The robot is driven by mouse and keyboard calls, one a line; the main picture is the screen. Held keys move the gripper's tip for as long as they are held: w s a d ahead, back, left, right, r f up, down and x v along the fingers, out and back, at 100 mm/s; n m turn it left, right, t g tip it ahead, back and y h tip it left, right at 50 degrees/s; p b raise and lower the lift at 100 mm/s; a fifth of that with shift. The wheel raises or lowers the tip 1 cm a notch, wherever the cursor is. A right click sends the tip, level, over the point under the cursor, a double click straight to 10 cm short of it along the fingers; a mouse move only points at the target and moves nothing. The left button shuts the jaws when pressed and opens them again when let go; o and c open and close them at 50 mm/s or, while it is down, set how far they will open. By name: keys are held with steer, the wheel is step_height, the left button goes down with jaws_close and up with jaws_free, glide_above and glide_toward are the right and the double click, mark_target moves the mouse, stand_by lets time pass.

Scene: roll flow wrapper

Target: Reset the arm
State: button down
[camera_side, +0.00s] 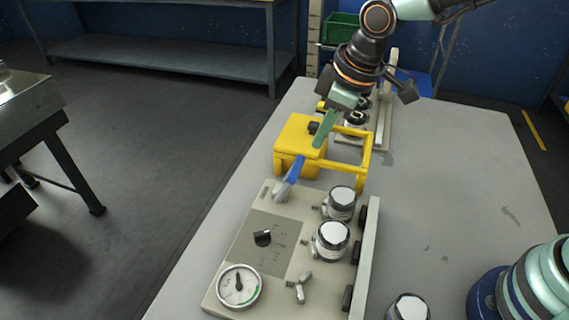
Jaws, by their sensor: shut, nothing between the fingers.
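My arm (378,40) reaches in from the top right over the grey table (450,180). My gripper (319,143) has green fingers pointing down and left, closed together with nothing held. The fingertips are in front of the yellow box (297,132) in the picture, just above and right of a blue handle (295,170). I cannot tell whether they touch the box or the handle. The fingers hide part of the box's right side.
A beige panel (225,290) carries a dial gauge (239,287), a black knob (262,238) and two silver-topped cylinders (331,238) (341,203). A yellow frame (367,160) stands beside the box. A green crate (341,28) is behind. The table's right side is mostly clear.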

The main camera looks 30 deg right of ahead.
steer(key=s+d+r+m+t, duration=0.1)
steer(key=s+d+r+m, duration=0.2)
steer(key=d, duration=0.6)
steer(key=s+d+r+m+t+h, duration=0.1)
steer(key=s+d+r+m, duration=0.2)
steer(key=d, duration=0.7)
steer(key=s+m, duration=0.2)
steer(key=s, duration=0.1)
steer(key=shift+s+r+m+h, duration=0.15)
steer(key=shift+r+m+h, duration=0.15)
steer(key=shift+m, duration=0.1)
steer(key=c, duration=1.5)
jaws_free()
steer(key=shift+c, duration=0.2)
